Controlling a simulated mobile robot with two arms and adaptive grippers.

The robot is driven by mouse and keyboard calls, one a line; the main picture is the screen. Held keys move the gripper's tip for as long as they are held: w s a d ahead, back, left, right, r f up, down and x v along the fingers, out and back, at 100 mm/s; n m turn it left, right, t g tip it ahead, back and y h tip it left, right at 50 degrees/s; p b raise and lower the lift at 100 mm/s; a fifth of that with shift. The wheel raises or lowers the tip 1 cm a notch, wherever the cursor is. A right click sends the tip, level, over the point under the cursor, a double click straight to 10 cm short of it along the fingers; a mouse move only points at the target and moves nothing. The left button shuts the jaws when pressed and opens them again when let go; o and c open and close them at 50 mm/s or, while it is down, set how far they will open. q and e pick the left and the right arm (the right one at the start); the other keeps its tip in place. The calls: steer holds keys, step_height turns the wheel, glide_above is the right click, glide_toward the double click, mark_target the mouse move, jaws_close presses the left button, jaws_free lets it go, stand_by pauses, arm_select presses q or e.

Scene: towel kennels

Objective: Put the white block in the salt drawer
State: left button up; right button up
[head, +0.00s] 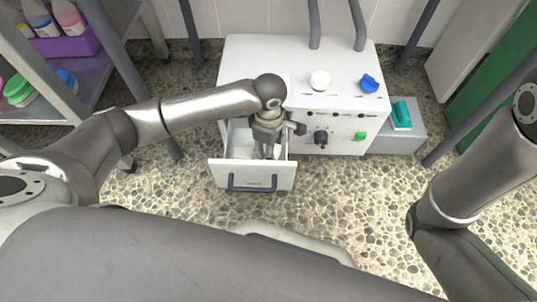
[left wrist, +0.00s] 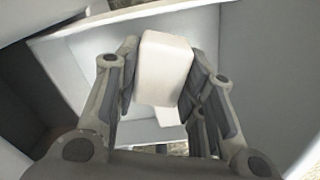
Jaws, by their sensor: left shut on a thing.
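The drawer (head: 220,172) is pulled open from the front of the white cabinet (head: 247,60). The label on its front is too small to read. My left gripper (head: 266,151) reaches down into the open drawer from above. In the left wrist view, my left gripper (left wrist: 166,75) is shut on the white block (left wrist: 163,68), with a finger on each side. The drawer walls (left wrist: 262,75) surround the gripper there. A smaller white piece shows below the block; I cannot tell if it is part of it. My right gripper is out of view.
The cabinet top holds a white round knob (head: 320,80) and a blue one (head: 369,84). Its front has a black dial (head: 321,137) and a green button (head: 360,136). A grey box with a teal item (head: 401,115) stands to the right. A shelf (head: 90,92) is at left.

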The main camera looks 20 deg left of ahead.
arm_select(q)
step_height(320, 180, down, 4)
steer(key=shift+r+b, duration=0.15)
steer(key=shift+b, duration=1.1)
steer(key=shift+r, duration=0.1)
steer(key=o, duration=1.3)
steer(key=shift+c, duration=0.2)
